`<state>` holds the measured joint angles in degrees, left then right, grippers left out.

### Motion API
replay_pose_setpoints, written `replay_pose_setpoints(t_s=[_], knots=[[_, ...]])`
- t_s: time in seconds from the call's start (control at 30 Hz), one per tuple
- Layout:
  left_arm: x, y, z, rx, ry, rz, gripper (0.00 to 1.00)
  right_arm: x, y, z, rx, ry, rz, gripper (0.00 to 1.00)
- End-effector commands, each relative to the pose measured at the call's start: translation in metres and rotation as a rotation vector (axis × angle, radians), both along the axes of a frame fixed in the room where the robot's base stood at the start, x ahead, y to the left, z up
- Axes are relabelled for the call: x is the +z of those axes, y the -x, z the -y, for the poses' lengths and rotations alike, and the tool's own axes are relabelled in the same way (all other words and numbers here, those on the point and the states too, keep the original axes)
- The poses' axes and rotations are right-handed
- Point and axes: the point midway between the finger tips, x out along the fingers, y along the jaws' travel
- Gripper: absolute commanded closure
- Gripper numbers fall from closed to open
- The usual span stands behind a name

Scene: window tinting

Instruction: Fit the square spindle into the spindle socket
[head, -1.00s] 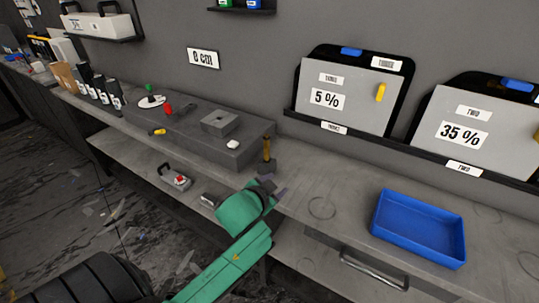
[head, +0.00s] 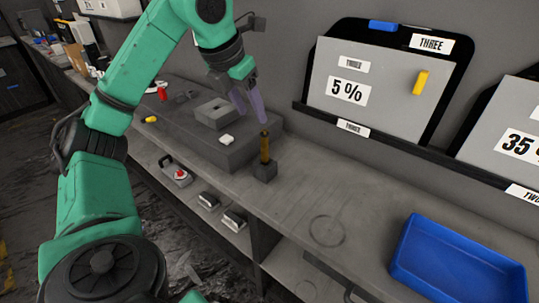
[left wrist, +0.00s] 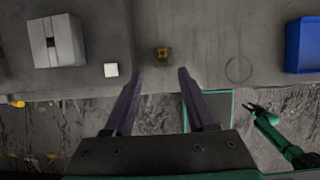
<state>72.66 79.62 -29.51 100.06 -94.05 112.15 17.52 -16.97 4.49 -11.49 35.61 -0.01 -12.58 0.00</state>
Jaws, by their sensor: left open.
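The square spindle (head: 265,147) is a brown-gold post standing upright in a small dark block (head: 264,172) on the bench. It also shows from above in the left wrist view (left wrist: 163,54). A grey block with a square opening (head: 216,113), apparently the spindle socket, sits on the raised bench section, and at upper left in the left wrist view (left wrist: 55,41). My left gripper (head: 249,109) is open and empty, above and behind the spindle in the head view. In the left wrist view the spindle lies just beyond and between the fingertips (left wrist: 159,75). My right gripper (left wrist: 256,109) shows small there.
A small white block (head: 227,140) lies near the grey block. A blue tray (head: 458,270) stands at the right. Panels marked 5 % (head: 375,85) and 35 % lean on the wall rack. The bench between spindle and tray is clear.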

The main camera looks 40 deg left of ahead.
Motion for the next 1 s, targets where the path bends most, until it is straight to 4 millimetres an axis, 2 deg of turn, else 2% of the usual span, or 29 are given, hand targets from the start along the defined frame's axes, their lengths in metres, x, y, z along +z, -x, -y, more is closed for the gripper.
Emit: replay_pose_setpoints(t_s=[0.03,0.2,0.47,0.6,0.7,0.87,0.9,0.97,1.0], knots=[[-0.016,-0.004,0.0,-0.002,-0.001,-0.006,0.44,-0.007,0.001,-0.001,0.0,-0.001,-0.002,0.5],[-0.057,-0.021,0.001,-0.005,0.0,-0.006,0.44,-0.016,0.006,0.0,0.0,0.0,-0.008,0.5],[-0.089,-0.039,0.002,-0.008,0.002,-0.003,0.44,-0.016,0.006,0.0,0.0,0.0,-0.008,0.5],[-0.114,-0.051,0.002,-0.01,0.003,-0.003,0.44,-0.015,0.005,0.0,0.0,0.0,-0.008,0.5],[-0.121,-0.055,0.002,-0.01,0.002,0.0,0.44,-0.015,0.005,0.0,0.0,0.0,-0.008,0.5],[-0.122,-0.055,0.002,-0.01,0.002,0.001,0.44,-0.015,0.004,0.0,0.0,0.001,-0.007,0.5],[-0.122,-0.055,0.002,-0.01,0.002,0.001,0.51,-0.015,0.004,0.0,-0.001,0.0,-0.007,0.5],[-0.122,-0.055,0.002,-0.01,0.003,0.001,0.74,-0.015,0.004,0.001,0.0,0.001,-0.007,0.5],[-0.122,-0.055,0.002,-0.01,0.003,0.001,0.9,-0.015,0.004,0.001,0.0,0.001,-0.007,0.5]])
